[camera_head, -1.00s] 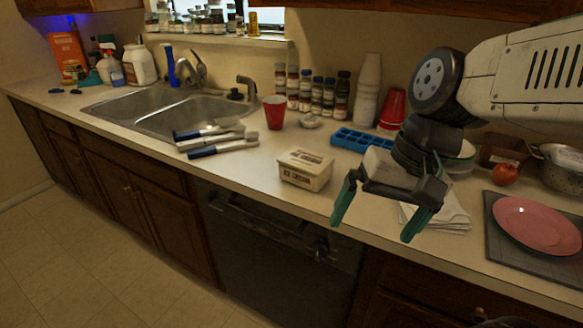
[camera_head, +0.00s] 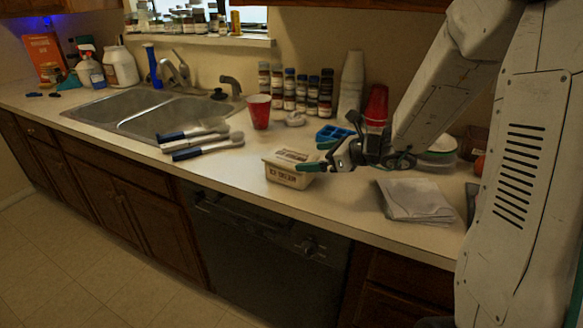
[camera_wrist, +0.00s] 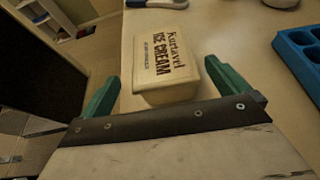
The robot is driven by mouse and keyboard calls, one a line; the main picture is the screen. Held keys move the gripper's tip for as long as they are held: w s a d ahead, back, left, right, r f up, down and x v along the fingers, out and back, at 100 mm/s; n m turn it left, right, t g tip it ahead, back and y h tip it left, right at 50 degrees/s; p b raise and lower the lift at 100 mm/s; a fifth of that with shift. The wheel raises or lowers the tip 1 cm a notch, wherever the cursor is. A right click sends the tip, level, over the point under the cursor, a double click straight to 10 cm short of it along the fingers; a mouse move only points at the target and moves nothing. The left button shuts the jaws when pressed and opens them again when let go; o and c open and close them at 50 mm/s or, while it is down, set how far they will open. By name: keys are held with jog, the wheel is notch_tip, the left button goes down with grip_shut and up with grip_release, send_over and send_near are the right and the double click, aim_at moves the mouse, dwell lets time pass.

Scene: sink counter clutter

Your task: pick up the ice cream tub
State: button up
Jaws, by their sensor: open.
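The ice cream tub (camera_head: 288,172) is a small cream box with dark lettering. It stands upright on the counter near the front edge in the head view. My gripper (camera_head: 312,157) is at its right side, with the fingertips close to the tub. In the wrist view the tub (camera_wrist: 163,60) lies ahead, with its lettered lid in sight. The open green fingers of my gripper (camera_wrist: 160,82) are spread to the left and right of the tub's near end. I cannot tell whether either finger touches it.
Long-handled brushes (camera_head: 200,143) lie left of the tub, by the sink (camera_head: 150,112). A red cup (camera_head: 259,112) stands behind it. A blue tray (camera_head: 333,134) is behind my gripper, and folded cloths (camera_head: 415,200) lie to the right. The counter's front edge is close to the tub.

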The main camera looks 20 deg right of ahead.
aim_at(295, 157)
jog(key=x, duration=0.7)
jog(key=shift+f, duration=0.15)
jog(key=c, duration=1.1)
